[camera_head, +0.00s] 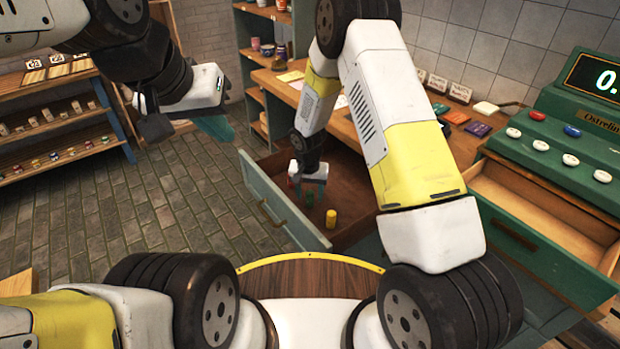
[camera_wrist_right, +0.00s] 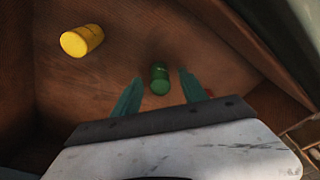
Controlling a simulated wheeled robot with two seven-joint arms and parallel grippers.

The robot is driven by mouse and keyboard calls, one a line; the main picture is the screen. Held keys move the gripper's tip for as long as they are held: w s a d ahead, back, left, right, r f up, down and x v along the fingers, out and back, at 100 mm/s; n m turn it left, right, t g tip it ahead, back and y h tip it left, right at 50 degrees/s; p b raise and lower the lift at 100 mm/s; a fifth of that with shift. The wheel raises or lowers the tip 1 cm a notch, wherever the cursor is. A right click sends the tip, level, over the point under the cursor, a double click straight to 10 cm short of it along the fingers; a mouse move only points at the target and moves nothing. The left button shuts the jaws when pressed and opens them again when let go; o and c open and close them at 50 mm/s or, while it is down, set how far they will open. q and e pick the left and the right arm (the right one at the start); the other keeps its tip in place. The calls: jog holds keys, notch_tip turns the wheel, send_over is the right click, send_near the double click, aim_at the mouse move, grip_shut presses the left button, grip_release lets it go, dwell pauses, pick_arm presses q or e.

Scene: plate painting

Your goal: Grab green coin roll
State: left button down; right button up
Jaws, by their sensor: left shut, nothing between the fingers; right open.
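The green coin roll (camera_wrist_right: 160,79) stands in the open wooden drawer (camera_head: 343,212). In the right wrist view it shows between and just beyond my right gripper's fingertips (camera_wrist_right: 157,88), which are apart. In the head view my right gripper (camera_head: 310,190) reaches down into the drawer, and the green roll (camera_head: 309,199) is partly hidden by it. A yellow coin roll (camera_head: 331,219) stands in the drawer nearby and shows at upper left in the right wrist view (camera_wrist_right: 82,40). My left gripper (camera_head: 215,127) is shut and empty, raised over the floor at left.
A bit of something red (camera_wrist_right: 210,93) shows beside the right finger. The drawer walls surround my right gripper. A green cash register (camera_head: 560,140) with an open tray stands at right. Wooden shelves (camera_head: 60,115) with small goods stand at left.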

jog(key=shift+w+f, duration=0.1)
jog(key=shift+f, duration=0.55)
grip_shut()
